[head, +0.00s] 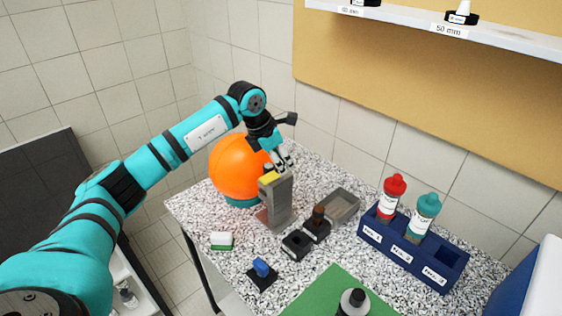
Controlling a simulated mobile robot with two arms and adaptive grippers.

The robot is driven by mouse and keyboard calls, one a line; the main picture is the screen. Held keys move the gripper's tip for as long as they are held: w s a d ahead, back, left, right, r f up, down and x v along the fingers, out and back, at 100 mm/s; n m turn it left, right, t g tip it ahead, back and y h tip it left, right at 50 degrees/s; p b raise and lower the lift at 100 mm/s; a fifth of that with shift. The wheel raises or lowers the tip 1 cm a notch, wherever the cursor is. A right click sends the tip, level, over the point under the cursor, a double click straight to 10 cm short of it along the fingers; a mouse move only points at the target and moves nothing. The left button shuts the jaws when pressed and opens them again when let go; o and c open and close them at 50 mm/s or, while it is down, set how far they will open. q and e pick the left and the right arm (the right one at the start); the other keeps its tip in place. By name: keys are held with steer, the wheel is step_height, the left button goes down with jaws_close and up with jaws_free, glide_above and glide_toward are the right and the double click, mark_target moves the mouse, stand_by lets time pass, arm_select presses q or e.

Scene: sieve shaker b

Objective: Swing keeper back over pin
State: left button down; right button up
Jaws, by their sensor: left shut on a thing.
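A grey upright post (277,205) stands on the speckled worktop near the middle. A small yellow piece (269,178), which looks like the keeper, sits at its top left. My left gripper (280,164) comes down from above at the top of the post. Its fingers are closed at the yellow piece. The exact contact is too small to see. I cannot make out the pin; the fingers or the post top may hide it. My right gripper is not in view.
An orange ball-shaped object (238,163) stands close behind and left of the post. A blue rack (413,246) with bottles stands at right. A green mat (325,290) lies in front.

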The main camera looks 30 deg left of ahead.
arm_select(q)
steer(key=shift+f, duration=0.1)
steer(key=m+g+b, duration=0.1)
steer(key=m+b, duration=0.1)
steer(key=m, duration=0.1)
steer(key=shift+f+h, duration=0.15)
steer(key=shift+h, duration=0.25)
steer(key=m+b, duration=0.1)
steer(key=m, duration=0.1)
steer(key=m+g+b, duration=0.1)
steer(key=m, duration=0.1)
steer(key=shift+m+g+h, duration=0.3)
steer(key=shift+h, duration=0.1)
steer(key=m+g, duration=0.1)
steer(key=m, duration=0.3)
steer(key=shift+s+m+g+b, duration=0.1)
steer(key=shift+m+g+b, duration=0.2)
steer(key=shift+g+b, duration=0.1)
steer(key=m+g, duration=0.1)
steer(key=m, duration=0.4)
steer(key=shift+s+g+y, duration=0.1)
steer(key=shift+g+y, duration=0.2)
steer(key=shift+g, duration=0.1)
steer(key=shift+m, duration=0.4)
